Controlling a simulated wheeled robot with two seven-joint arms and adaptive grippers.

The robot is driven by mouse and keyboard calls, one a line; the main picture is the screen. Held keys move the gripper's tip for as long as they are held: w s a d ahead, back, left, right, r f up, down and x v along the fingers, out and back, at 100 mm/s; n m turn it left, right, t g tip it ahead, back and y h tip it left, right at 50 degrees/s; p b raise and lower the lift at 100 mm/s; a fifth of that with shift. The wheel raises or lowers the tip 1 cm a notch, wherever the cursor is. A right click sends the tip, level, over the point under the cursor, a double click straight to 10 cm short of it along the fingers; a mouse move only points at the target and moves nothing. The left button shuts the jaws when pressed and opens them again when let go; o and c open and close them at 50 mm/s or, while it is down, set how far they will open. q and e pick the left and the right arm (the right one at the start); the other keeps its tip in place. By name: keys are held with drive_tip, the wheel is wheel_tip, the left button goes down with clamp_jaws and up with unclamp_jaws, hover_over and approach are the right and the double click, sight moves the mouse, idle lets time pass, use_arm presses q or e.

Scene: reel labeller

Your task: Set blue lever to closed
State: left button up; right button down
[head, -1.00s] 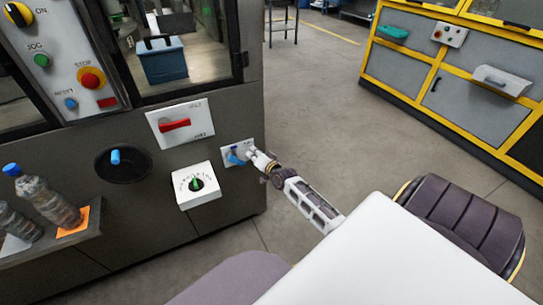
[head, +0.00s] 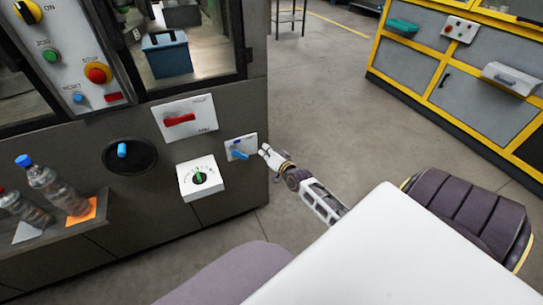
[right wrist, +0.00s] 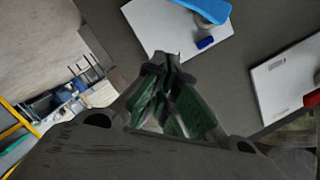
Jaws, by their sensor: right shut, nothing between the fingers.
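The blue lever (head: 239,154) sits on a small white plate (head: 250,141) at the right end of the dark machine front. Its handle slants slightly down to the right in the head view; I cannot read the plate's marks. My right gripper (head: 265,151) is shut and empty, just right of the plate and apart from the lever. In the right wrist view the shut fingers (right wrist: 166,68) lie below the white plate (right wrist: 160,27), and the lever (right wrist: 207,8) is cut off by the top edge. My left gripper is not in view.
A red lever (head: 179,120) on a white plate and a white box with a green dial (head: 200,178) are nearby. A dark round recess (head: 143,163) holds a blue knob. Bottles stand on a shelf (head: 60,237) at left. Open floor lies right of the machine.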

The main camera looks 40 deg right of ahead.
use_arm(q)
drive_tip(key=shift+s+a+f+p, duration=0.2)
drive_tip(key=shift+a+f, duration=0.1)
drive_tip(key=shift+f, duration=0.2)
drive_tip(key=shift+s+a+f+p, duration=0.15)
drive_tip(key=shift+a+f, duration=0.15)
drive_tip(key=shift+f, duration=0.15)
use_arm(e)
drive_tip(key=shift+s+a+r, duration=0.1)
drive_tip(key=shift+s+r, duration=0.1)
drive_tip(key=shift+s, duration=0.9)
drive_tip(key=shift+s+r, duration=0.15)
drive_tip(key=shift+s, duration=0.9)
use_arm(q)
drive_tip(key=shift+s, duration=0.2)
